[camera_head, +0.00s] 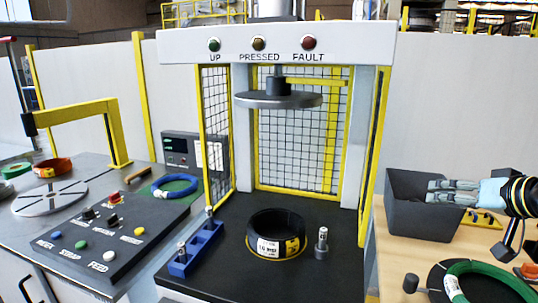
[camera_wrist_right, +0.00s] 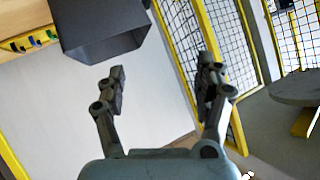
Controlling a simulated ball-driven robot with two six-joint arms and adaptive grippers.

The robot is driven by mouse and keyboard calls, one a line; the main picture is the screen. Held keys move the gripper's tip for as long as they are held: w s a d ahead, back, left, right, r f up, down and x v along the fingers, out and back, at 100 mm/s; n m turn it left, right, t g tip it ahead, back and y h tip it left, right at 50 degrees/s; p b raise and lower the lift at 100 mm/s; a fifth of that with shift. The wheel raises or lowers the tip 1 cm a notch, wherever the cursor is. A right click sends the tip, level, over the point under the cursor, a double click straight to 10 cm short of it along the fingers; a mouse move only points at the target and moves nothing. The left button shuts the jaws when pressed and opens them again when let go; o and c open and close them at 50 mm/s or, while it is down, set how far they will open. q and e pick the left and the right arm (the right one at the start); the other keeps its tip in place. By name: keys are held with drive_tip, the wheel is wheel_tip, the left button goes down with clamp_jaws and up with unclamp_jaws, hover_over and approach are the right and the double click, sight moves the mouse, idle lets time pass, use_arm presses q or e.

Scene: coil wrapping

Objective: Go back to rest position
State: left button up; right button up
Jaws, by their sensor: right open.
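My right gripper (camera_head: 452,191) comes in from the right in the head view, in front of the upper part of a dark grey bin (camera_head: 414,222). In the right wrist view my right gripper (camera_wrist_right: 165,85) has its two fingers spread wide with nothing between them. The bin (camera_wrist_right: 105,30) shows at the top of that view, beyond the fingertips. A black coil (camera_head: 277,234) with a white and yellow label lies flat on the press bed under the raised round press plate (camera_head: 278,99). My left gripper is not in view.
Yellow-framed mesh guards (camera_head: 217,140) flank the press. A green coil (camera_head: 487,283) lies on the wooden table (camera_head: 395,262) at the lower right. A blue coil (camera_head: 174,186), an orange coil (camera_head: 52,167) and a button panel (camera_head: 105,240) are on the left table. A blue holder (camera_head: 196,247) stands beside the black coil.

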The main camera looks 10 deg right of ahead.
drive_tip(key=s+a+f+n+g, duration=0.3)
drive_tip(key=s+a+f+g, duration=0.1)
drive_tip(key=s+a+f, duration=0.6)
drive_tip(key=s+a+n+g, duration=0.1)
drive_tip(key=s+a+g, duration=0.1)
drive_tip(key=s+a, duration=0.5)
drive_tip(key=s+a+n+g, duration=0.1)
drive_tip(key=s+a+g, duration=0.15)
drive_tip(key=s, duration=0.85)
wheel_tip(320, 180, down, 33)
drive_tip(key=s+d+g+b, duration=0.1)
drive_tip(key=d+g+b, duration=0.1)
drive_tip(key=b, duration=0.5)
use_arm(q)
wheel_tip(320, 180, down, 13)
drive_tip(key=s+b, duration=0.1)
drive_tip(key=b, duration=0.5)
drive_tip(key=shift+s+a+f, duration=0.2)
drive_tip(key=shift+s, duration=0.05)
use_arm(e)
drive_tip(key=s+d+f, duration=0.1)
drive_tip(key=s+f, duration=1.8)
drive_tip(key=f, duration=0.3)
drive_tip(key=shift+d+f+g+h, duration=0.15)
drive_tip(key=shift+g+h, duration=0.2)
drive_tip(key=shift+h, duration=0.05)
